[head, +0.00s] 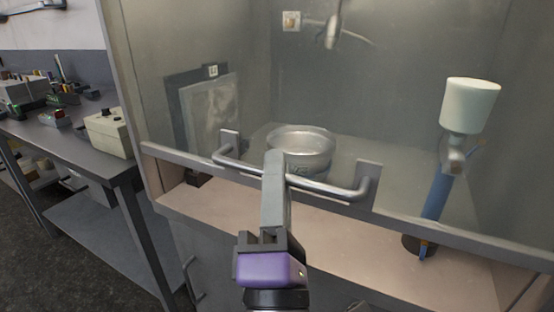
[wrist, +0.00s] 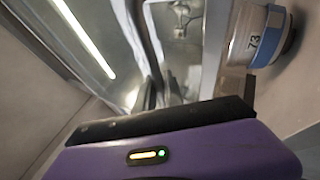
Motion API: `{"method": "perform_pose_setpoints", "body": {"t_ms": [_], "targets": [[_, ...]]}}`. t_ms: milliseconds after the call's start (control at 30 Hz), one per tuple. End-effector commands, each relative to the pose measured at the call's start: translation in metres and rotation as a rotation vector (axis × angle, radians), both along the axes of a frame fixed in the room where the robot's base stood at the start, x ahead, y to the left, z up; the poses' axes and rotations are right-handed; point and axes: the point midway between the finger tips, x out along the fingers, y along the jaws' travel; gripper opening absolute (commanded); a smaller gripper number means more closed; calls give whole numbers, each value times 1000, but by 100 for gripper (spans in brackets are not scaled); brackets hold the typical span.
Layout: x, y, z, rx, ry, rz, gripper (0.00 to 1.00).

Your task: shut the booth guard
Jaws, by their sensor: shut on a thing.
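The booth guard (head: 450,233) is a clear pane with a grey bottom rail, in the head view. Its rail hangs above the booth floor, leaving an open gap below it. A metal bar handle (head: 330,188) is fixed to the lower part of the guard. My gripper (head: 275,168) reaches up from below and is shut on the handle near its middle. In the wrist view the fingers (wrist: 160,92) are partly hidden by the purple gripper body, and the grip itself is unclear.
A white-topped stand (head: 470,105) with a blue post is at the right. A workbench (head: 75,150) with boxes stands left of the booth.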

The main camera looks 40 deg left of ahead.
Motion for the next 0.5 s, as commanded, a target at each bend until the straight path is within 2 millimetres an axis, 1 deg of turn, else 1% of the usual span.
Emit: {"method": "perform_pose_setpoints", "body": {"t_ms": [33,100,300,400,500], "targets": [[1,0,-28,-2,3,-2,0],[0,0,-45,-2,2,-1,0],[1,0,-86,-2,2,-2,0],[1,0,-102,-2,2,-1,0],[1,0,-113,-2,2,-2,0]]}}
